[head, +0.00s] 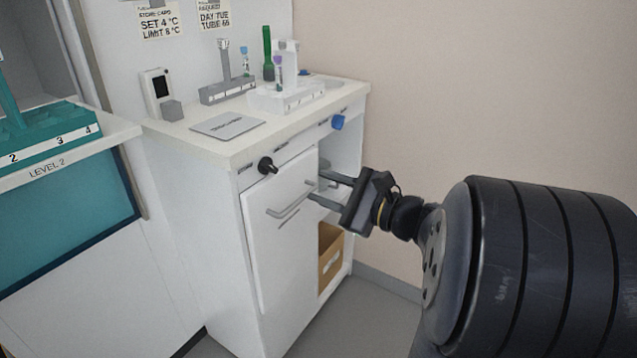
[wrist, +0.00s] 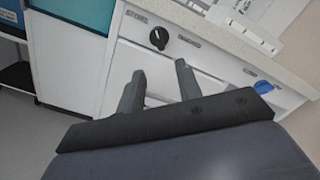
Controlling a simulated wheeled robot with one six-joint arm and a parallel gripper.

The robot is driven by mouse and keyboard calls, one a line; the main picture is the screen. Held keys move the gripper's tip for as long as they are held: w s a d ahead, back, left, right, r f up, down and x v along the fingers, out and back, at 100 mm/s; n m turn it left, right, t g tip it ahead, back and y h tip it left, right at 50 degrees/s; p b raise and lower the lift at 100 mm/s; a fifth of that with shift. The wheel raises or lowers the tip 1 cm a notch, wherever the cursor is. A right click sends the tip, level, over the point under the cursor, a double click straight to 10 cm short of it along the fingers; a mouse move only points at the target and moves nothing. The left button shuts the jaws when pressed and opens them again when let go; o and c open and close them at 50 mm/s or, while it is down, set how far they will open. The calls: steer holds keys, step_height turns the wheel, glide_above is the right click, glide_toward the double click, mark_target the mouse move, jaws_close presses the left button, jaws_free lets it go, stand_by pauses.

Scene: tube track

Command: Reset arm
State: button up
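My gripper (head: 318,189) is in front of the white cabinet, beside the right end of the bar handle (head: 291,199) on its door (head: 283,232). In the wrist view my gripper (wrist: 157,80) has its two fingers apart with nothing seen between them. The fingers point at the cabinet front below the black knob (wrist: 159,38). In the head view one finger overlaps the handle's end, and I cannot tell whether they touch.
The cabinet's open bay holds a cardboard box (head: 330,258). A black knob (head: 267,166) and a blue knob (head: 338,122) stick out above. The countertop (head: 170,132) carries tube racks and a flat grey plate (head: 228,126). A teal rack (head: 45,135) stands at left. Floor right of the cabinet is clear.

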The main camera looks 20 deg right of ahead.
mark_target(275, 170)
stand_by(0.3)
steer(key=b+x, duration=0.2)
steer(key=x, duration=0.9)
steer(key=shift+s+d, duration=0.1)
steer(key=shift+s, duration=0.05)
